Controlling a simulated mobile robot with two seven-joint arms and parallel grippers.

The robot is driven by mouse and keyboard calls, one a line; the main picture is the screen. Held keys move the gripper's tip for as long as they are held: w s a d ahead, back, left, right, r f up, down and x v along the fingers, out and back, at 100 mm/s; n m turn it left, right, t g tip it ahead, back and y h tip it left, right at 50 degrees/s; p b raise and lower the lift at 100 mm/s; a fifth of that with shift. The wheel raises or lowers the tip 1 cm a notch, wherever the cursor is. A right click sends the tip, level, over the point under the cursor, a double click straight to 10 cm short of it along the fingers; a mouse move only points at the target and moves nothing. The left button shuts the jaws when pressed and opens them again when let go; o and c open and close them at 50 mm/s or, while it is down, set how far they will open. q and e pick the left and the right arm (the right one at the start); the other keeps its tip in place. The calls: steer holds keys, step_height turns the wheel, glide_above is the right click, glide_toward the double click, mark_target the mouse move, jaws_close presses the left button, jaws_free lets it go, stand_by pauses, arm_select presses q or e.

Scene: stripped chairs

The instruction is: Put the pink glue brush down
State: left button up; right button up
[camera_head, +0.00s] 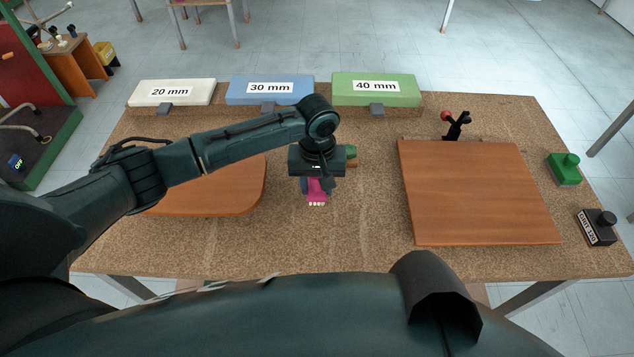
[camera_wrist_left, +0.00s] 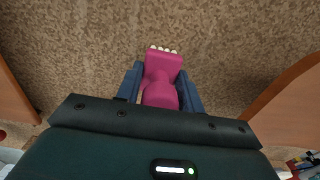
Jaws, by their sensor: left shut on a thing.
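The pink glue brush (camera_head: 317,190) is under my left gripper in the head view, with pale bristle tips toward the front of the table. The left gripper (camera_head: 316,184) is over the middle of the speckled worktable (camera_head: 330,240), between two wooden boards. In the left wrist view the brush (camera_wrist_left: 162,80) sits between the two blue-grey fingers of the gripper (camera_wrist_left: 161,88), which are shut on it. I cannot tell whether the brush touches the tabletop. The right gripper is not in view.
A rounded wooden board (camera_head: 225,190) lies left and a square wooden board (camera_head: 480,195) right. White (camera_head: 140,94), blue (camera_head: 240,94) and green (camera_head: 400,94) foam blocks line the back. A green-handled object (camera_head: 351,152) is just behind the gripper. The front middle is clear.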

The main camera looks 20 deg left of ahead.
arm_select(q)
steer(key=shift+f, duration=0.1)
steer(key=o, duration=0.9)
step_height(320, 180, up, 11)
steer(key=shift+r, duration=0.65)
steer(key=shift+s+f, duration=0.1)
steer(key=shift+s, duration=0.05)
